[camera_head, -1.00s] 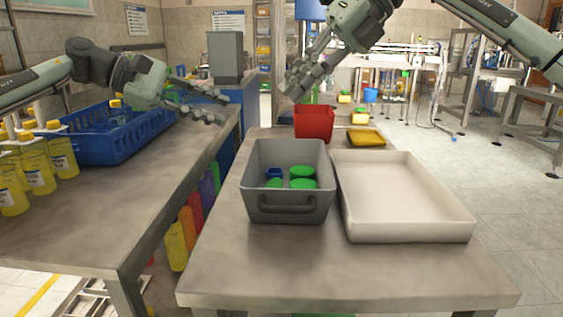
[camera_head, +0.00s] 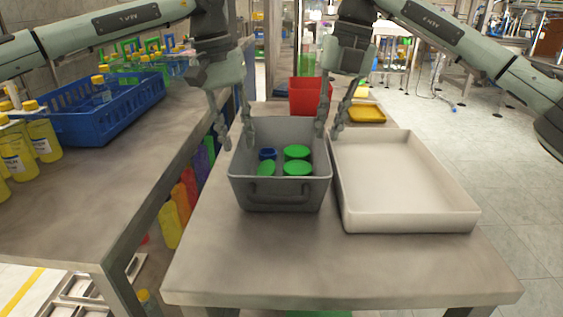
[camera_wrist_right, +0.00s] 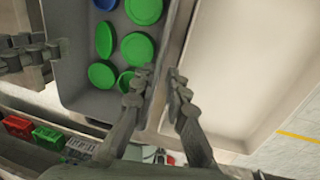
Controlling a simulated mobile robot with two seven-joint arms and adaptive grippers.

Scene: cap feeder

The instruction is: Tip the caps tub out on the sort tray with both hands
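The grey caps tub (camera_head: 281,196) stands upright on the table, with green caps (camera_head: 297,168) and a blue cap (camera_head: 267,154) inside. The empty white sort tray (camera_head: 405,220) lies just right of it. My left gripper (camera_head: 239,140) points down at the tub's left wall near the far end, fingers apart. My right gripper (camera_head: 329,131) points down at the right wall, fingers apart. In the right wrist view, the right fingers (camera_wrist_right: 163,73) lie on either side of the tub's right rim; contact is unclear. The left fingers (camera_wrist_right: 32,55) show at the opposite wall.
A red bin (camera_head: 305,95) and a yellow item (camera_head: 367,114) are behind the tub and tray. A blue crate (camera_head: 105,128) and yellow bottles (camera_head: 40,130) stand on the left bench. The table front (camera_head: 335,270) is clear.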

